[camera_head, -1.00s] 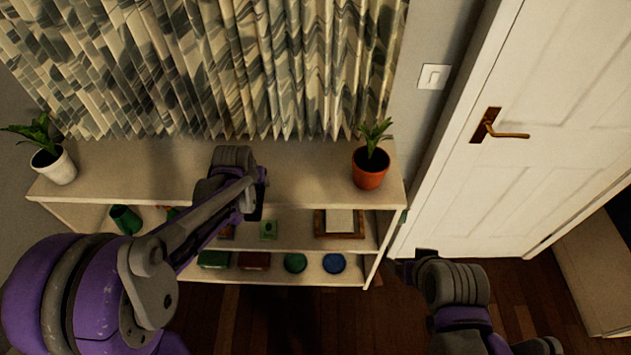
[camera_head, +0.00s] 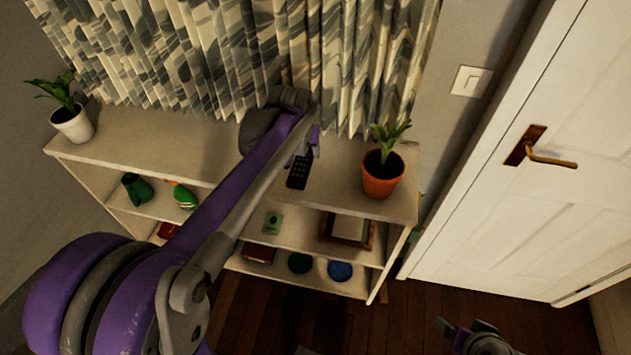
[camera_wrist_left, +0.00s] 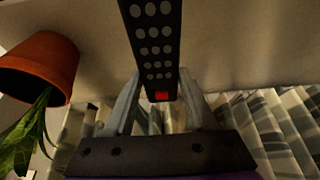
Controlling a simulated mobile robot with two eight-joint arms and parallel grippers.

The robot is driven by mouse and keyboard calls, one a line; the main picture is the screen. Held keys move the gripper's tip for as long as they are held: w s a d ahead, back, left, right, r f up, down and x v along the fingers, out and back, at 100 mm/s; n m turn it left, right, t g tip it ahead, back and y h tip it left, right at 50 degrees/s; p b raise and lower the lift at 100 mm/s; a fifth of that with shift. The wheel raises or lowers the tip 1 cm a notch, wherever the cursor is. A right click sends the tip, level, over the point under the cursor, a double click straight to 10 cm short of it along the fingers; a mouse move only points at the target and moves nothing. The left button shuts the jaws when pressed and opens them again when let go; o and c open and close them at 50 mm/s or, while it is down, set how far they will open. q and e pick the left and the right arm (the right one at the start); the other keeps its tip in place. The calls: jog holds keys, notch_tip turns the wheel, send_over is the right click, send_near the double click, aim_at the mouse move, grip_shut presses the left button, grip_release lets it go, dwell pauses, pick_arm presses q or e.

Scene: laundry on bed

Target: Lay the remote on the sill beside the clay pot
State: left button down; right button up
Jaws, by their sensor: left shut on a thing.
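The black remote (camera_head: 299,172) with grey buttons is held in my left gripper (camera_head: 314,150), above or at the pale sill top, left of the clay pot. In the left wrist view the remote (camera_wrist_left: 155,45) is between the two fingers of my left gripper (camera_wrist_left: 158,97), its red button near them. I cannot tell whether the remote touches the surface. The orange clay pot (camera_head: 381,181) with a green plant stands upright near the sill's right end; it also shows in the left wrist view (camera_wrist_left: 42,68). My right gripper (camera_head: 455,330) is low at the right, away from the sill; its fingers are unclear.
The sill (camera_head: 150,145) is the top of a low shelf unit with small objects on lower shelves. A white pot (camera_head: 75,126) stands at its left end. A patterned curtain (camera_head: 240,50) hangs behind. A white door (camera_head: 545,100) is at the right.

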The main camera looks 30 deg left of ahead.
aim_at(304, 162)
pick_arm(q)
notch_tip(304, 162, down, 5)
jog(key=shift+a+r, duration=0.15)
jog(key=shift+r, duration=0.05)
jog(key=shift+f+b, duration=0.3)
jog(key=shift+f, duration=1.85)
jog(key=shift+f, duration=0.15)
jog(key=c, duration=0.7)
grip_release()
jog(key=shift+f, duration=0.1)
jog(key=shift+o, duration=1.3)
jog(key=shift+s, duration=0.15)
jog(key=shift+o, duration=1.2)
